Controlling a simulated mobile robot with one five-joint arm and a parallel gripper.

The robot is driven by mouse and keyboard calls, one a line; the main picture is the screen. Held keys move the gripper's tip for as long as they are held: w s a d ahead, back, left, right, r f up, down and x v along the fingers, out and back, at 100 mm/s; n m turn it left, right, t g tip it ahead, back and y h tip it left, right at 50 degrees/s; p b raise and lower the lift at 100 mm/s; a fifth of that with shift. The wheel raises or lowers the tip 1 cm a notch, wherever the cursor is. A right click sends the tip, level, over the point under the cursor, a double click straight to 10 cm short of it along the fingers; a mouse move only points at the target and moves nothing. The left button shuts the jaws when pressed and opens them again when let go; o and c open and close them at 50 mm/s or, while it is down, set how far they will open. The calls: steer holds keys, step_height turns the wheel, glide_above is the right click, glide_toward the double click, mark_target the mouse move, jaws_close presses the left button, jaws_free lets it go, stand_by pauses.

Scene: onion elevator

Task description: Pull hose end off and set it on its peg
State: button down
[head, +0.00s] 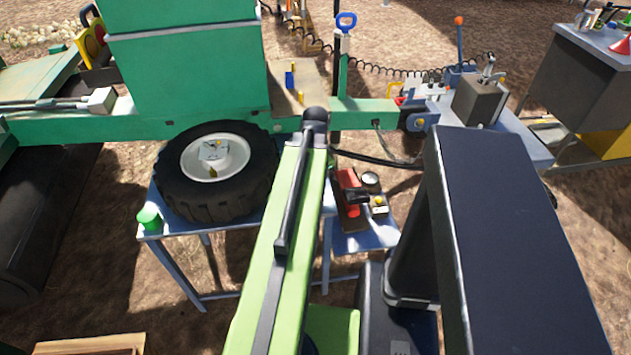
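A dark hose (375,160) runs from behind the tip of my arm, under the green machine beam, toward the right, where my own dark body part cuts it off. Its ends are hidden, so I cannot tell what the hose end is attached to. A coiled black line (390,71) hangs behind the beam. I cannot pick out the peg for certain; a small blue upright piece (289,81) and a yellow one stand on the tan plate behind the beam. My lime-green arm link reaches up the middle to a dark joint. My gripper is not visible.
A green machine (190,80) with a black wheel (217,170) fills the left. A low blue stand (375,238) bears red and black parts. A grey cabinet (575,75) stands far right. Bare ground lies lower left.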

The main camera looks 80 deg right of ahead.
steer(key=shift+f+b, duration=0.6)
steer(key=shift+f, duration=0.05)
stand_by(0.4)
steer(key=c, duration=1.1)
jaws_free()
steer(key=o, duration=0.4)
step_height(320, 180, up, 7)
steer(key=p, duration=0.7)
